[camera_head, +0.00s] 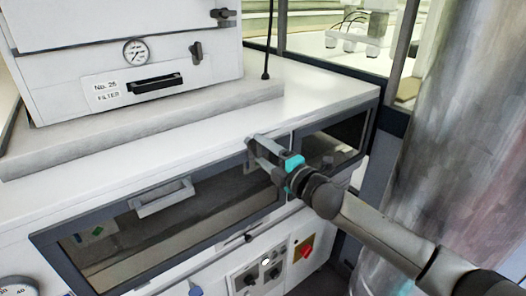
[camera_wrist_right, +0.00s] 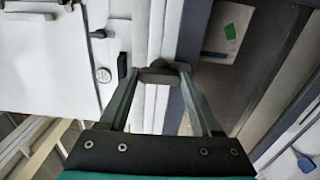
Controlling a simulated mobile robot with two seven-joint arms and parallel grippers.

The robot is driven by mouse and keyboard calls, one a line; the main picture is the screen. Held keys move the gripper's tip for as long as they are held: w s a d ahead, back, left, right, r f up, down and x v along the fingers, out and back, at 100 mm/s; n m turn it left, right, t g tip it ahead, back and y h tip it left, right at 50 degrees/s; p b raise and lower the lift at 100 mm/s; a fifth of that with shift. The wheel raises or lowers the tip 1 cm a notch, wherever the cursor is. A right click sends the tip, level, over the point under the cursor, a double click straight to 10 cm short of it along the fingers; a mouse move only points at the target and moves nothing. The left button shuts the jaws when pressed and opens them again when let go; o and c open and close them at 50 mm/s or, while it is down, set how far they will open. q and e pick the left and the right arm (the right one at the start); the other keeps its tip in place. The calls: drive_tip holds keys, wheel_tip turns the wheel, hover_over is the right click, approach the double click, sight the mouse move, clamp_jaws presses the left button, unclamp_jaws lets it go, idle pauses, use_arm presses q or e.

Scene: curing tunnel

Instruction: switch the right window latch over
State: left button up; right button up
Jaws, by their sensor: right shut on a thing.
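The long window (camera_head: 205,218) in the white cabinet front has a dark grey frame and a pale handle (camera_head: 162,198). My right gripper (camera_head: 256,152) is at the top edge of this window, near its right end. In the right wrist view my right gripper (camera_wrist_right: 160,82) has its two fingers on either side of a small grey latch piece (camera_wrist_right: 160,75), shut on it. The piece sits by the window's dark frame. In the head view the fingers mostly hide the latch, and I cannot tell which way it is turned. My left gripper is not in view.
A white filter unit (camera_head: 140,60) with a gauge stands on a grey slab on the cabinet top. A second, smaller window (camera_head: 335,140) lies right of my gripper. Below are a control panel (camera_head: 262,275) and a red switch (camera_head: 306,251). A large metal cylinder (camera_head: 440,150) stands right.

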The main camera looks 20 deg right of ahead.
drive_tip(key=o, duration=1.4)
drive_tip(key=shift+b+v, duration=1.6)
drive_tip(key=shift+v, duration=6)
